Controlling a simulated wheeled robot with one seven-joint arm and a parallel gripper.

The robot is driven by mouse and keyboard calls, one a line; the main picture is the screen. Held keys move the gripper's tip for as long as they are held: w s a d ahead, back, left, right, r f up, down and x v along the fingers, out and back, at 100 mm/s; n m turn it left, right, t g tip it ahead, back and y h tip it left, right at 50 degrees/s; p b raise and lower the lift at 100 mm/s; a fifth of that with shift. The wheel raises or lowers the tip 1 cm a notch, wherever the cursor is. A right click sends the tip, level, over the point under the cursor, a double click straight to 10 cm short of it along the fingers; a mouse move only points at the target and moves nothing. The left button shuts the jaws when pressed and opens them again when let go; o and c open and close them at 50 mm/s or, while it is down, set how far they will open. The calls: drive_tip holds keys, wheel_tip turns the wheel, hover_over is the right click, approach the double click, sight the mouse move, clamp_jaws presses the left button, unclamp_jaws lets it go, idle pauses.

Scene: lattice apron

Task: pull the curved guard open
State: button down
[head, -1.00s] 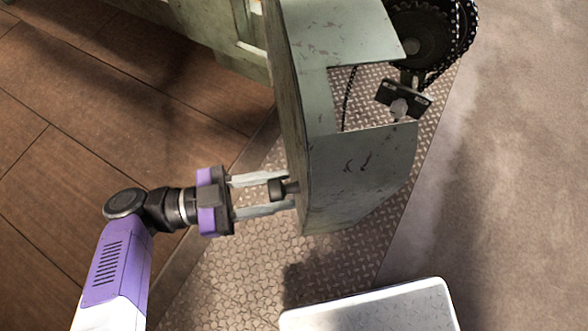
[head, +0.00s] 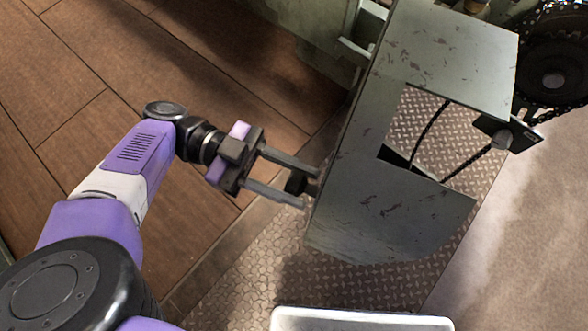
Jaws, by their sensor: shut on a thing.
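The curved guard (head: 362,205) is a scuffed grey-green sheet-metal cover right of centre, with a rectangular opening in it. A small dark knob (head: 296,184) stands out from its left side. My gripper (head: 309,188) comes from the left, with its two long grey fingers on either side of the knob, shut on it. The fingertips reach close to the guard's left face. Part of the knob is hidden between the fingers. Through the opening show a dark chain (head: 466,163) and patterned metal plate.
A dark sprocket with chain (head: 555,75) is at the upper right, with a black bracket (head: 507,133) below it. A pale machine frame (head: 290,30) stands behind. A white-edged panel (head: 360,320) is at the bottom. Wooden floor (head: 60,110) lies open at left.

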drive_tip(key=c, duration=0.9)
unclamp_jaws()
drive_tip(key=p, duration=1)
approach(373, 124)
drive_tip(key=s+d, duration=0.2)
drive_tip(key=d, duration=0.1)
drive_tip(key=shift+s, duration=0.4)
drive_tip(key=shift+a, duration=0.1)
